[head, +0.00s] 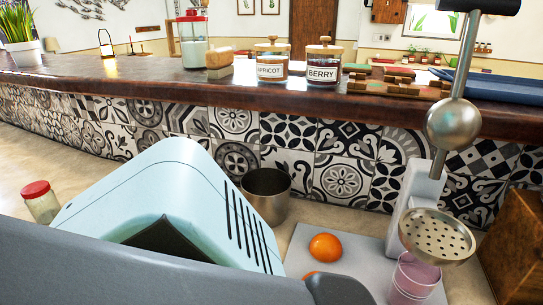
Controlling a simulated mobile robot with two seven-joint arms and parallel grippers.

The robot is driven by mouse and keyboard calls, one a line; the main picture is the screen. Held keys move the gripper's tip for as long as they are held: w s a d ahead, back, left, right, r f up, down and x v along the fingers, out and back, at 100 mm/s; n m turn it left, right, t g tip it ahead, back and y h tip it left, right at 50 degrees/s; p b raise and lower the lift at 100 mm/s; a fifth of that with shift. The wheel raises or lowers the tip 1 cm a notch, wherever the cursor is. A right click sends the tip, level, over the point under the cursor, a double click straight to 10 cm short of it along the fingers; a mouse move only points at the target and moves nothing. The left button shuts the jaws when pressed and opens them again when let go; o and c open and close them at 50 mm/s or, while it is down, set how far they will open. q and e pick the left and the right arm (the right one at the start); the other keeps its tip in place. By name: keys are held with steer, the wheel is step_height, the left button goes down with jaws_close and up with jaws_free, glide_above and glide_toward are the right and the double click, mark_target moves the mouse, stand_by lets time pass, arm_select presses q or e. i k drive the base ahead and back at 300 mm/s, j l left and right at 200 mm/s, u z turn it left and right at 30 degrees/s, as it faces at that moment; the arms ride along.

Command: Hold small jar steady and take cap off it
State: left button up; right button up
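A small clear jar (42,207) with a red cap (35,189) stands at the left of the lower counter. Its lower part is cut off by a grey link of mine in front. A taller jar (193,50) with a red lid and pale green contents stands on the raised bar. Two glass jars with wooden lids, labelled apricot (271,68) and berry (322,70), also stand there. Neither gripper shows; only grey arm parts cross the bottom edge.
A light blue casing with dark slots (185,190) fills the left middle. A metal pot (266,194), an orange (325,247) on a pale board, a juice press (437,236) with a pink glass (414,278), and a wooden box (517,245) stand to its right.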

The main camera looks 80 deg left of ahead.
mark_target(43, 209)
steer(key=u, duration=3)
steer(key=l+u, duration=0.1)
steer(key=u, duration=0.6)
steer(key=l+u, duration=0.1)
steer(key=u, duration=0.25)
steer(key=z, duration=0.4)
steer(key=j+z, duration=0.35)
steer(key=i+j+z, duration=0.1)
steer(key=j+z, duration=0.45)
steer(key=j, duration=0.75)
steer(key=j+z, duration=0.1)
steer(key=j, duration=0.8)
steer(key=k, duration=0.05)
